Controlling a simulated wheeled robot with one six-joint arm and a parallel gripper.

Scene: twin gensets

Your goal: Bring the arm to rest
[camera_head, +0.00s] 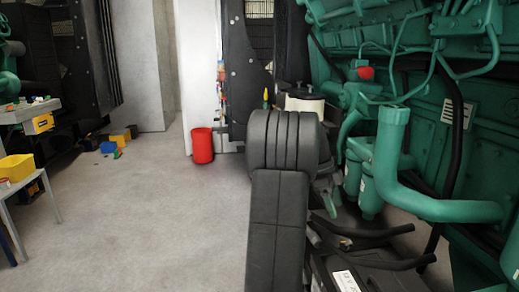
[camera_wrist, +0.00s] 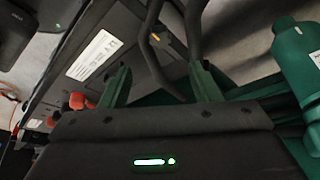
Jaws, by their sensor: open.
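My arm (camera_head: 278,215) rises in the lower middle of the head view as dark, padded-looking links, in front of the green genset (camera_head: 395,150). My gripper is hidden behind it in that view. In the wrist view my gripper (camera_wrist: 160,78) is open, with two dark green fingers apart and nothing held between them. Its black body with a green light lies across the bottom. Beyond the fingers are a dark box with a white label (camera_wrist: 95,54) and black curved bars (camera_wrist: 150,45). I cannot tell how far the fingertips are from them.
The green genset with its pipes fills the right side, close to my arm. A red bin (camera_head: 202,146) stands by a white wall edge. On the left are a table with a yellow bin (camera_head: 15,168) and several small items on the floor. The grey floor between is clear.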

